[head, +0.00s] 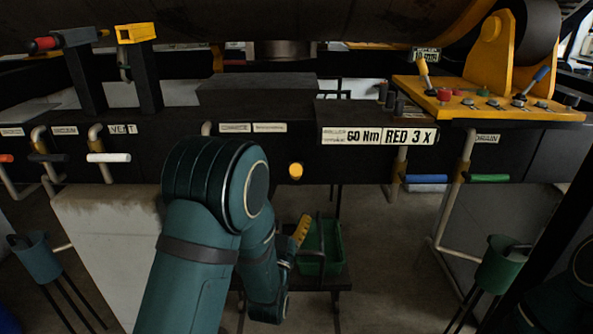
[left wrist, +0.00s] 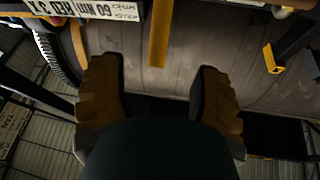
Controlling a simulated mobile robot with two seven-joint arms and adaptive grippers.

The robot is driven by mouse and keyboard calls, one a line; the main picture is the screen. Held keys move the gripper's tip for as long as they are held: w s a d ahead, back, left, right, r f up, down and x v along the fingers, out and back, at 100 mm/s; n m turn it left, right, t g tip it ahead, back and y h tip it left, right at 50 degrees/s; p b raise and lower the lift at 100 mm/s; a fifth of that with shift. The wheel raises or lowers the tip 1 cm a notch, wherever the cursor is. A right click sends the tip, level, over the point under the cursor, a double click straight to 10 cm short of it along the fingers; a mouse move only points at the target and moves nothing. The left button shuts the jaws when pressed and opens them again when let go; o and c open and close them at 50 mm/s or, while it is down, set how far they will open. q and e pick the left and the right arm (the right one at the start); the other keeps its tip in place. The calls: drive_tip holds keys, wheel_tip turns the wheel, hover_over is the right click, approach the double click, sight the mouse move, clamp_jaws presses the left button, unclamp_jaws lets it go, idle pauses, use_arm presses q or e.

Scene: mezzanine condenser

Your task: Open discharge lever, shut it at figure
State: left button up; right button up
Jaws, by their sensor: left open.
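No label that I can read says discharge, so I cannot tell for sure which lever it names. A yellow handle (head: 296,171) with a rounded end sits at the lower edge of the dark front beam. A yellow bar (left wrist: 158,35), probably the same handle, shows in the left wrist view, ahead of the fingers and between their lines. My left gripper (left wrist: 160,90) is open and empty there, with both ribbed yellow-brown fingers apart. In the head view my left arm hides most of it; one yellow finger (head: 302,230) shows below the handle. My right gripper is not in view.
A sign (head: 378,136) reads "60 Nm RED 3 X". A yellow console (head: 485,100) carries levers and buttons. A green bin (head: 325,245) stands below, beyond my left arm.

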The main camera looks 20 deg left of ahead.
sight(296, 171)
use_arm(q)
drive_tip(key=x, duration=1.3)
drive_tip(key=shift+p, duration=0.4)
drive_tip(key=shift+r, duration=0.1)
clamp_jaws()
